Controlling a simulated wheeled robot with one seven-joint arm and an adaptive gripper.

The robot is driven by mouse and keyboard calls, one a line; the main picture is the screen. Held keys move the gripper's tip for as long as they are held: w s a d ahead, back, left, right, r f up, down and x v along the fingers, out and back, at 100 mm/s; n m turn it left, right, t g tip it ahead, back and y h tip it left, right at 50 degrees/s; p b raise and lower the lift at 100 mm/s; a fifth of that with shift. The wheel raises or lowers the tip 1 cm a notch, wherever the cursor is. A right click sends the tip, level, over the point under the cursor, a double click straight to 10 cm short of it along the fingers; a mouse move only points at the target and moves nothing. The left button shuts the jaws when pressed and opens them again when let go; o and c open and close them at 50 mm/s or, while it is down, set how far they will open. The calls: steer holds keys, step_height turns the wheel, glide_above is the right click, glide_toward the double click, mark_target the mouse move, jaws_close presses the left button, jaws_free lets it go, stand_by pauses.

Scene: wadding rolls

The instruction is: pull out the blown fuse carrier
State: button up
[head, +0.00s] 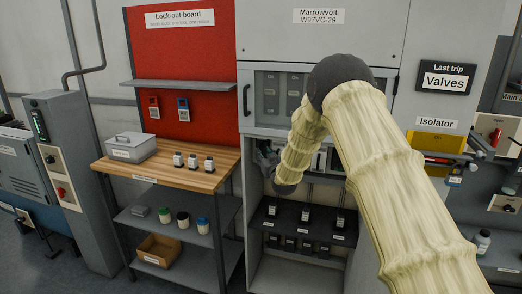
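Several black fuse carriers with white labels stand in the lower bay of the Marrowvolt cabinet (320,52). The back row has a left carrier (272,211), a middle carrier (305,215) and a right carrier (340,223), above a front row (290,243). Their labels are too small to read, so I cannot tell which belongs to Valves. The "Last trip" sign (445,78) reads "Valves". My padded arm reaches across the cabinet. My gripper (264,155) is a small dark shape at the cabinet's left side, above and apart from the carriers; its fingers are unclear.
A wooden bench (160,178) at left holds a grey box (131,147) and three small black-and-white pieces (193,162). A red lock-out board (175,65) carries a red tag and a blue tag. A yellow isolator (432,142) is at right. My arm hides part of the cabinet.

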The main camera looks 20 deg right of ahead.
mark_target(263, 147)
steer(key=shift+w+p, duration=0.4)
steer(key=shift+w, duration=2.1)
jaws_close()
